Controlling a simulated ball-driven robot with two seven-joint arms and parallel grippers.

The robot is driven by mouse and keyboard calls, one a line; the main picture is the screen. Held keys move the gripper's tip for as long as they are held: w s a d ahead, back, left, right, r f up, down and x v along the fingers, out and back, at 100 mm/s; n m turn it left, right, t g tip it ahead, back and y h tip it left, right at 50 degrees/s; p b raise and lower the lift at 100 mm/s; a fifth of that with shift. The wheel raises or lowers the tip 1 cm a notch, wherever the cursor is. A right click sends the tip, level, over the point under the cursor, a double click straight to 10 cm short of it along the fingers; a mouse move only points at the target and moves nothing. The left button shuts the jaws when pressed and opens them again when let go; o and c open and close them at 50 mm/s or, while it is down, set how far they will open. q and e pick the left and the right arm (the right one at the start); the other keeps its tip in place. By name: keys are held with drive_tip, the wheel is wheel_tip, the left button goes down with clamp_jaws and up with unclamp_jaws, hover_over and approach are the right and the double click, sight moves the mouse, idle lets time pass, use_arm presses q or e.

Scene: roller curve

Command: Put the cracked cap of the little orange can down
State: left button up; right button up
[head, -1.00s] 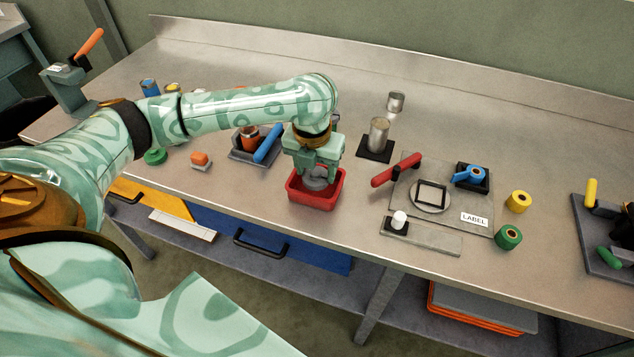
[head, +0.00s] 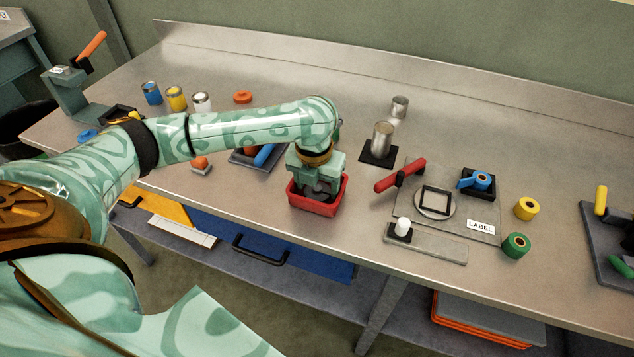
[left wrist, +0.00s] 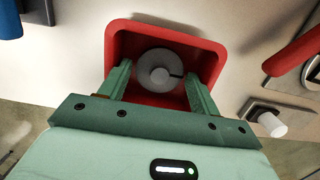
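The cracked cap is a round grey disc (left wrist: 158,70) with a pale centre and a dark slit on one side. It lies in the red tray (head: 317,208), as the left wrist view shows. My left gripper (head: 317,188) points down into the tray. In the left wrist view its two fingers (left wrist: 161,88) stand apart on either side of the cap, with gaps between them and it. The little orange can is hidden behind my left arm in the head view. My right gripper is in neither view.
Behind my arm are blue, yellow and white cans (head: 175,98) and an orange ring (head: 243,97). To the right are a metal cylinder (head: 382,139), a red-handled plate (head: 460,218) and yellow and green rolls (head: 516,245). The bench front edge is close to the tray.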

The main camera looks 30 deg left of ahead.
sight(315, 196)
use_arm(q)
drive_tip(key=shift+r, duration=0.25)
wheel_tip(315, 196, up, 12)
drive_tip(key=s+p, duration=0.1)
drive_tip(key=p, duration=0.4)
drive_tip(key=shift+s+d, duration=0.2)
drive_tip(key=shift+s, duration=0.05)
